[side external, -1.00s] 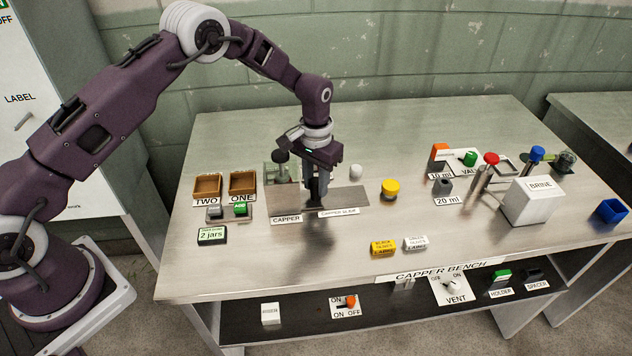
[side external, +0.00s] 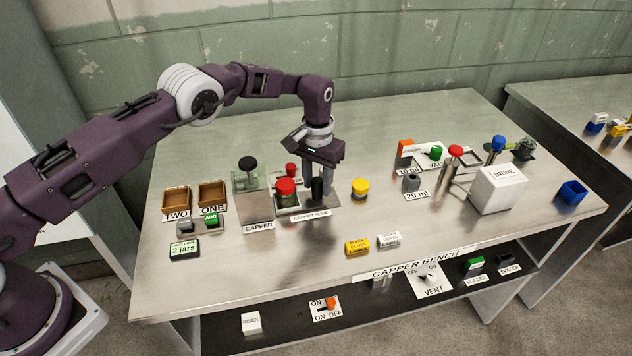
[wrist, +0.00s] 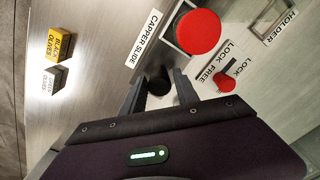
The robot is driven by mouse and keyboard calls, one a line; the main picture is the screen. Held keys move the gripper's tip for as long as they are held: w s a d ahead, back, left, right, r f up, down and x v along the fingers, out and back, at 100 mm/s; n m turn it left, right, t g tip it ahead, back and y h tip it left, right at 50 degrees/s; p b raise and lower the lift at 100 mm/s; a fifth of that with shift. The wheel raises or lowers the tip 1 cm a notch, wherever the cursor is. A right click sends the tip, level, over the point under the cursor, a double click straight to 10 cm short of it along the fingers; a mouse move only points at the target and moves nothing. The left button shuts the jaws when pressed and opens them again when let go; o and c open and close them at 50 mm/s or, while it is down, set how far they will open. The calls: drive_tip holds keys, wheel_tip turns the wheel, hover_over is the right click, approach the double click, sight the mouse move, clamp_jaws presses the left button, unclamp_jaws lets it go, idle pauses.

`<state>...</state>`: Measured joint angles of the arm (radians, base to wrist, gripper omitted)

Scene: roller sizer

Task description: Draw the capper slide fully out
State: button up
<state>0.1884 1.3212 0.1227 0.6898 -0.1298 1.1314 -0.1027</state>
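The capper (side external: 250,192) is a grey block with a clear upper part and a black knob, at the left of the slide. The capper slide's plate (side external: 297,208) extends to the right of the capper and carries a red-lidded jar (side external: 286,191), which also shows in the wrist view (wrist: 197,31). A black upright handle (side external: 317,189) stands at the slide's right end. My gripper (side external: 331,184) is down at this handle. In the wrist view its fingers (wrist: 161,76) stand on either side of the handle (wrist: 160,88); whether both touch it is unclear.
A red lock knob (wrist: 223,83) beside a LOCK/FREE label stands behind the slide. A yellow-capped jar (side external: 360,188) stands to the right of my gripper. Two label blocks (side external: 357,247) lie in front. Bench between them is clear.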

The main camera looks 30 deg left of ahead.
wheel_tip(320, 180, up, 7)
drive_tip(key=shift+r, duration=0.1)
drive_tip(key=shift+o, duration=1.3)
drive_tip(key=shift+d+f+t, duration=0.25)
drive_tip(key=shift+f+t, duration=0.4)
drive_tip(key=shift+t, duration=0.15)
drive_tip(key=shift+s+f+t, duration=0.15)
drive_tip(key=shift+s+t, duration=0.25)
drive_tip(key=shift+t, duration=0.2)
drive_tip(key=shift+s+a+f+t, duration=0.1)
drive_tip(key=shift+s+a+t, duration=0.1)
drive_tip(key=shift+s+t, duration=0.7)
drive_tip(key=x, duration=0.6)
drive_tip(key=shift+w+f, duration=0.1)
drive_tip(key=shift+f, duration=0.3)
clamp_jaws()
